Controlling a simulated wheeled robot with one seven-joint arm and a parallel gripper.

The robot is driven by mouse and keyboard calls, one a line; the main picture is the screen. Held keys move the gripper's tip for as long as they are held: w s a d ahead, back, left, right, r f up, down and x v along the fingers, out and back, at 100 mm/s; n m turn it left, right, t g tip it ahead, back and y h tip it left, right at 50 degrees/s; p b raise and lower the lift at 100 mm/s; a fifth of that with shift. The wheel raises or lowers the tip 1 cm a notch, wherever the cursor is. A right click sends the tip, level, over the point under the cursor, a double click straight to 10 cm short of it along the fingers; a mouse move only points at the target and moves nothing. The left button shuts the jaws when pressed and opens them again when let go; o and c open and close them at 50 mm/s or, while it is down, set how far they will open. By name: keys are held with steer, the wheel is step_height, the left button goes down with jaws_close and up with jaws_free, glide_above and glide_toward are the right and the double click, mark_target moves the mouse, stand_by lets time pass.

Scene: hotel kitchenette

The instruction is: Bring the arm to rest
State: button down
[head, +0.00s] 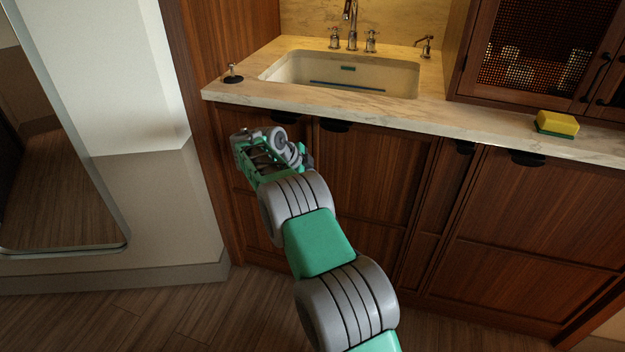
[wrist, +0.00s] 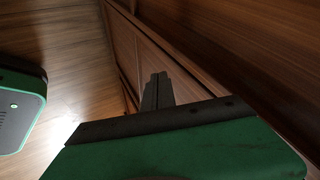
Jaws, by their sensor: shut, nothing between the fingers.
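My arm reaches up from the lower right of the head view, green and grey. Its end, my gripper, is in front of the wooden cabinet doors (head: 370,180), below the counter's front edge. The fingers are hidden behind the wrist in the head view. In the wrist view my gripper (wrist: 157,88) shows as two dark fingers close together, with nothing between them. The cabinet front (wrist: 145,50) runs close beyond them. I cannot tell how large the gap to the doors is.
The marble counter (head: 420,112) overhangs the cabinets and holds a sink (head: 300,70), a dark-based stopper (head: 233,75) and a yellow-green sponge (head: 557,124). Dark handles (head: 334,126) jut from the cabinet tops. A mirror (head: 60,150) stands at left. Wooden floor (head: 150,315) is open at lower left.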

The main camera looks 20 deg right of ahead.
steer(key=a+f+p+v, duration=0.1)
steer(key=a+p+v, duration=0.15)
steer(key=v, duration=0.95)
steer(key=s+a+r+n+t+y+p, duration=0.1)
steer(key=s+r+n+y+p, duration=0.1)
steer(key=s+r+n+p, duration=0.55)
steer(key=s+a+r+n+t+y+p, duration=0.1)
steer(key=s+r+n+p, duration=0.2)
steer(key=r, duration=0.7)
steer(key=s+a+n+y+p, duration=0.1)
steer(key=s+a+n+p, duration=0.1)
steer(key=s, duration=0.5)
steer(key=s+a+r+n+y+p, duration=0.1)
steer(key=s+a+n+p, duration=0.2)
steer(key=s+n, duration=0.4)
steer(key=s+a+r+n+y+p, duration=0.1)
steer(key=s+a+n+y+p, duration=0.1)
steer(key=s+a+n, duration=0.3)
steer(key=s+p, duration=0.1)
steer(key=s, duration=0.3)
steer(key=shift+g, duration=0.3)
steer(key=shift+r, duration=0.1)
